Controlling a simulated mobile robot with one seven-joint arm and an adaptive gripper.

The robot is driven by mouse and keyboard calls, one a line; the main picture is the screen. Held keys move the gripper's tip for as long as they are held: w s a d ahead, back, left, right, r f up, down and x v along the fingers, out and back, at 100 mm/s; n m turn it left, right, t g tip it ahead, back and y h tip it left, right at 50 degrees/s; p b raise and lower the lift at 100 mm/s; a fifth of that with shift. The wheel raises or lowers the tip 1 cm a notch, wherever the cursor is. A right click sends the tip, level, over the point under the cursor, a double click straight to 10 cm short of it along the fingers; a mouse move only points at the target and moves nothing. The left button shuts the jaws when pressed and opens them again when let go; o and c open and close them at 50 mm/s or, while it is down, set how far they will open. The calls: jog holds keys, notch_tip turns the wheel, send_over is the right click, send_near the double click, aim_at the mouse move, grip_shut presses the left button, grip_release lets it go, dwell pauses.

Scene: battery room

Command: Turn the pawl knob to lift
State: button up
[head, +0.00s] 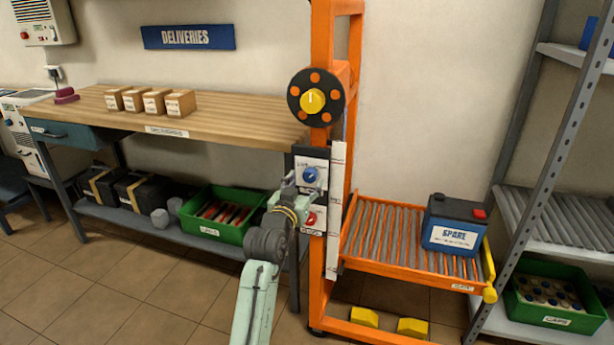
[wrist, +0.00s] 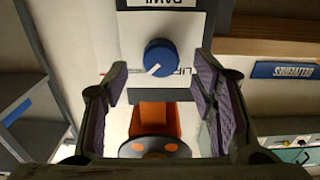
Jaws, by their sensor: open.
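The blue pawl knob (head: 310,175) sits on a white labelled plate on the orange stacker's post. In the wrist view the knob (wrist: 161,58) appears below an upside-down PAWL label, its white pointer line slanting to the lower left. Lettering beside the knob is partly hidden by it. My gripper (head: 306,187) is at the plate, close to the knob. In the wrist view my gripper (wrist: 159,82) is open and empty, with a purple-padded finger on either side. The knob lies a little above the line between the fingertips there; I cannot tell whether they touch anything.
A red knob (head: 308,218) sits just below the blue one. A black wheel with a yellow hub (head: 312,100) is above. The roller platform (head: 380,235) holds a SPARE battery (head: 454,227) at right. A wooden bench (head: 230,125) stands at left.

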aim_at(310, 176)
jog(key=shift+x, duration=1.25)
jog(key=shift+c, duration=0.5)
jog(key=c, duration=1.1)
